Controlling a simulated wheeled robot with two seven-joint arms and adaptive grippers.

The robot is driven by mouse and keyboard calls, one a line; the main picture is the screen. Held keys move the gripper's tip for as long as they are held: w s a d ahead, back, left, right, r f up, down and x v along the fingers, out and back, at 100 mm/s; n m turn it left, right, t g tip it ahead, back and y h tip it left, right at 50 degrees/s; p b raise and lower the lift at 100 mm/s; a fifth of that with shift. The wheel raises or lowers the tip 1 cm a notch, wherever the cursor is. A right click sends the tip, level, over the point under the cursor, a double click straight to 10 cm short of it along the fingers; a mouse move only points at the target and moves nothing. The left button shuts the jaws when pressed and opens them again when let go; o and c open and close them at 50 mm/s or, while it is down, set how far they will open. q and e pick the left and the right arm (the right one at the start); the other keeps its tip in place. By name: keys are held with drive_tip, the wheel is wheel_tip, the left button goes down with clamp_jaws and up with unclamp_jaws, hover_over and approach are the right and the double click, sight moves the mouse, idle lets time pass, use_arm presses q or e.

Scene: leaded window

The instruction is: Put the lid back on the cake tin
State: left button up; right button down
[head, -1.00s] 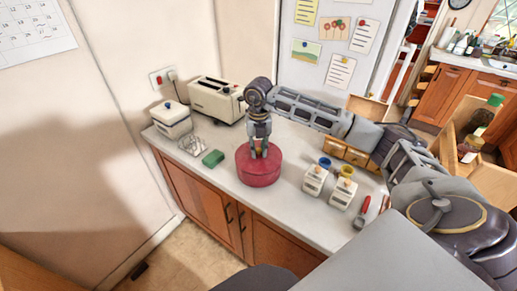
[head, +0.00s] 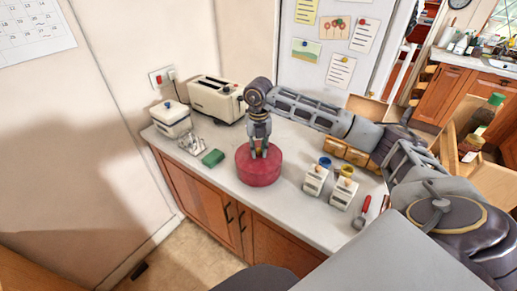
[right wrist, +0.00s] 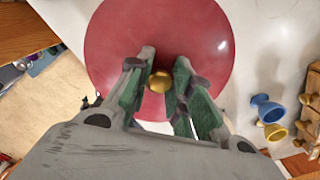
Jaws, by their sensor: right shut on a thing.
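The round red cake tin (head: 258,172) stands on the worktop near its front edge. Its red lid (right wrist: 120,40) fills the top of the right wrist view, with a small gold knob (right wrist: 159,82) at its middle. In the head view the lid appears level on top of the tin; I cannot tell whether it is fully seated. My right gripper (head: 258,153) points straight down over the lid. It is shut on the knob, between its green-padded fingers in the wrist view. My left gripper is not in view.
A green sponge (head: 213,158), a wire rack (head: 191,145), a white crock (head: 171,121) and a toaster (head: 216,99) stand left and behind.

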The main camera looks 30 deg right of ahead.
idle(0.9)
drive_tip(key=c, duration=1.2)
unclamp_jaws()
drive_tip(key=shift+o, duration=0.4)
drive_tip(key=o, duration=0.4)
drive_tip(key=shift+r, duration=0.1)
drive_tip(key=shift+r+p, duration=2.05)
drive_tip(key=shift+r, duration=1.4)
drive_tip(key=shift+c, duration=0.4)
clamp_jaws()
